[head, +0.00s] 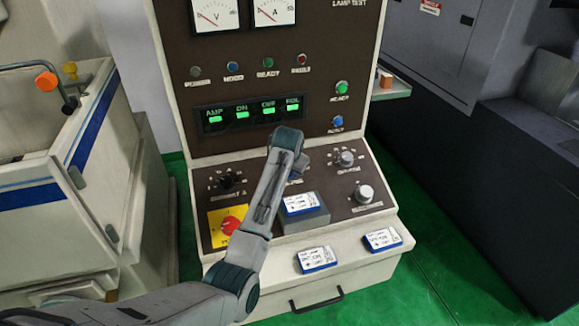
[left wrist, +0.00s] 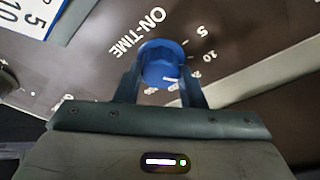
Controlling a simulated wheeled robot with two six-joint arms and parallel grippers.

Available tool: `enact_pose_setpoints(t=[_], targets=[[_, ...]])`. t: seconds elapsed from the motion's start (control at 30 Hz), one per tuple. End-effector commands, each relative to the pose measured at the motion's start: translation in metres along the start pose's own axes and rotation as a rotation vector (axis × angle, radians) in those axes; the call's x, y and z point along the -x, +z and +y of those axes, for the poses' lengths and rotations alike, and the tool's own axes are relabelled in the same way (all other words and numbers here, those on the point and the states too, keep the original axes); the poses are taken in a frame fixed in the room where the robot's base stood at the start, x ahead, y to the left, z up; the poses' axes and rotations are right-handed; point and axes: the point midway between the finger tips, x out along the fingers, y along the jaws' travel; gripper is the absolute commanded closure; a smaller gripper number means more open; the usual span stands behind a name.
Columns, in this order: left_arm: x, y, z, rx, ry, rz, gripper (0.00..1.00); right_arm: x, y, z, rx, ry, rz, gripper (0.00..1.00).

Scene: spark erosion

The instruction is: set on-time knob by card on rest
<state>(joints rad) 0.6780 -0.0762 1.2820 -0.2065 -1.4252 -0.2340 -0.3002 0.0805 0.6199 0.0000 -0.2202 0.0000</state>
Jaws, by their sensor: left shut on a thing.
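The on-time knob (left wrist: 160,62) is blue and sits under the printed word ON-TIME in the left wrist view. My left gripper (left wrist: 161,80) has one finger on each side of it and is shut on it. A white mark shows low on the knob's face, toward the right; I cannot tell which number it points to. In the head view my left gripper (head: 298,168) reaches the lower panel, and my arm hides the knob. A white, blue-edged card (head: 300,203) lies on the grey rest (head: 305,222). My right gripper is not in view.
Two more cards lie on the front ledge, a middle one (head: 317,258) and a right one (head: 382,238). A grey upper knob (head: 346,158), a lower knob (head: 364,193), a black knob (head: 227,182) and a red stop button (head: 230,225) surround my arm.

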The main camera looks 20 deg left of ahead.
Motion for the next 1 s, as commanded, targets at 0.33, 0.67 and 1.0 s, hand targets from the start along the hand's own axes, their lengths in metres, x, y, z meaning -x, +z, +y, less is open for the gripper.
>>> enact_pose_setpoints(t=[0.33,0.67,1.0], targets=[[0.0014,-0.0018,-0.0004,0.224,-0.059,0.004,0.87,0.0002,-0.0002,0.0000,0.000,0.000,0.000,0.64],[0.0015,-0.0020,-0.0003,0.313,-0.081,0.004,0.87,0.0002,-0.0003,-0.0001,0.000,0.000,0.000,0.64],[0.0015,-0.0021,-0.0004,0.321,-0.083,0.004,0.87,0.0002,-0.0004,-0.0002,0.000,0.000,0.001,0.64]])
